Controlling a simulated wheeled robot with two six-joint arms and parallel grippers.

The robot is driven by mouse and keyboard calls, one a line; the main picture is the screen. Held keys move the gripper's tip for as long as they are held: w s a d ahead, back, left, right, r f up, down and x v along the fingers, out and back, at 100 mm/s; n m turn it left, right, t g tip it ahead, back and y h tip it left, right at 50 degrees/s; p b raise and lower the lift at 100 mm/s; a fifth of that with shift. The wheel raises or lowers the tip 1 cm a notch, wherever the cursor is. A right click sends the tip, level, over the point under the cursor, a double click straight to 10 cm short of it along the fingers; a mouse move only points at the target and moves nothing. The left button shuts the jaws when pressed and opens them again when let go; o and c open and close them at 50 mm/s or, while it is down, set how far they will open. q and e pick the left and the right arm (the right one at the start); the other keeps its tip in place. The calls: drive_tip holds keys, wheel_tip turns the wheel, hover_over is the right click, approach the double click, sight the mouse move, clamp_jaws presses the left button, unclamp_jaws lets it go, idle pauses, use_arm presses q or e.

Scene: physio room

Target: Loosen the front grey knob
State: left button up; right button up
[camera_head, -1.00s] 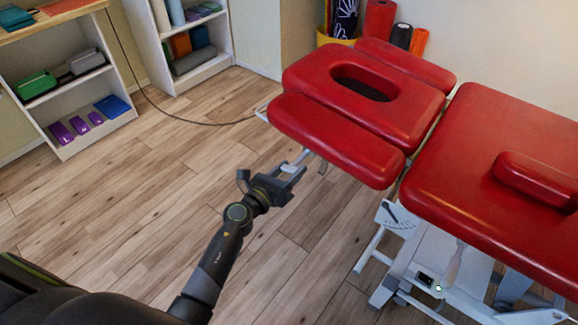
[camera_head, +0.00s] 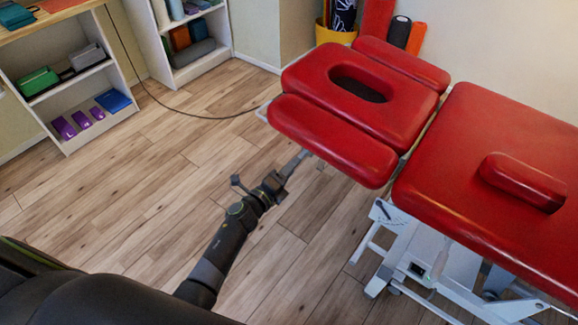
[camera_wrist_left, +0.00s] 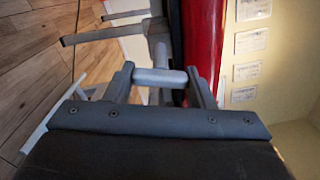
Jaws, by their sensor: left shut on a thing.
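The red treatment table's face-cradle section (camera_head: 330,142) juts toward me in the head view. My left gripper (camera_head: 297,160) reaches in under its near side pad. In the left wrist view, the front grey knob (camera_wrist_left: 160,77) is a grey crossbar with a short stem behind it. My left gripper (camera_wrist_left: 162,84) is shut on it, with one finger at each end of the bar. In the head view the knob is too small and covered to make out. My right gripper is not in view.
The main red table top (camera_head: 500,150) and its white frame (camera_head: 420,255) stand to the right. Shelves (camera_head: 75,85) with blocks stand at the back left. A cable (camera_head: 190,115) runs across the wood floor (camera_head: 130,200), which is open to the left.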

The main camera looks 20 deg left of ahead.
use_arm(q)
drive_tip(key=shift+n+p, duration=0.5)
drive_tip(key=shift+n, duration=0.6)
drive_tip(key=o, duration=1)
drive_tip(key=v, duration=1.7)
drive_tip(key=shift+s+a+r, duration=0.1)
drive_tip(key=shift+s, duration=0.1)
